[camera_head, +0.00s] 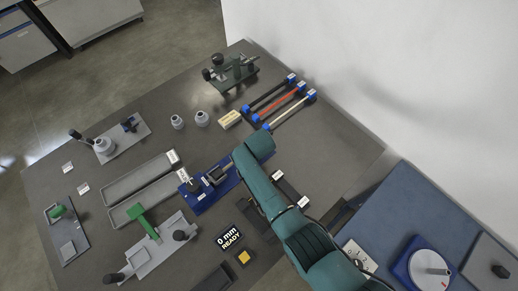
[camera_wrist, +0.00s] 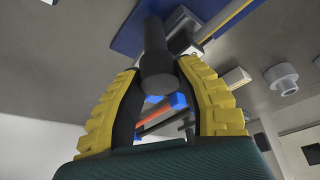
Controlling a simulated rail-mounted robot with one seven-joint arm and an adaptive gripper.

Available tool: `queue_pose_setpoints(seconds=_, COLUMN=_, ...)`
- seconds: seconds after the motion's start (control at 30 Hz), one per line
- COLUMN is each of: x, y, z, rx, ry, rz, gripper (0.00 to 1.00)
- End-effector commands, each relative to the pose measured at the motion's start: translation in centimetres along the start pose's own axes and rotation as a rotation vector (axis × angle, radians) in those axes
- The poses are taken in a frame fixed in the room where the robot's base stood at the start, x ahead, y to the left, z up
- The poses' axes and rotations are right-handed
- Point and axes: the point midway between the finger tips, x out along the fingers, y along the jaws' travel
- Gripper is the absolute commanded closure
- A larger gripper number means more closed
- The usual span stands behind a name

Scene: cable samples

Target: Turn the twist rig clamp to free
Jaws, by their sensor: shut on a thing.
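A blue plate with a small mechanism (camera_head: 217,191) lies near the middle of the table in the head view; I take it for the twist rig. Its labels are too small to read. In the wrist view the blue plate (camera_wrist: 112,38) is at the top. My gripper (camera_wrist: 160,90) shows there with two yellow padded fingers, closed around a black cylindrical knob or handle (camera_wrist: 157,68), which looks like the clamp's. In the head view my arm hides my fingers and part of the rig. The clamp's setting cannot be read.
Grey trays (camera_head: 140,178) lie left of the rig. Blue-ended cable samples (camera_head: 280,104) and a dark green device (camera_head: 230,72) are behind it. Two grey weights (camera_head: 202,118) stand nearby. A sign (camera_head: 229,240) reads "0 mm READY". Bare table lies left of the weights.

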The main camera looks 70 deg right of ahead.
Motion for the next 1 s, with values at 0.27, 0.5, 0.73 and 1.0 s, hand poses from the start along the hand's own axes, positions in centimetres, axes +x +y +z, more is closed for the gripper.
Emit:
queue_pose_setpoints(seconds=0.27, x=0.37, y=0.03, z=0.45, rx=0.11, ry=-0.008, rz=0.046, gripper=1.0)
queue_pose_setpoints(seconds=0.5, x=0.32, y=0.08, z=0.46, rx=0.142, ry=-0.009, rz=0.06, gripper=1.0)
queue_pose_setpoints(seconds=0.73, x=0.31, y=0.09, z=0.46, rx=0.145, ry=-0.009, rz=0.061, gripper=1.0)
queue_pose_setpoints(seconds=1.0, x=0.25, y=0.07, z=0.37, rx=0.144, ry=-0.008, rz=0.06, gripper=0.38)
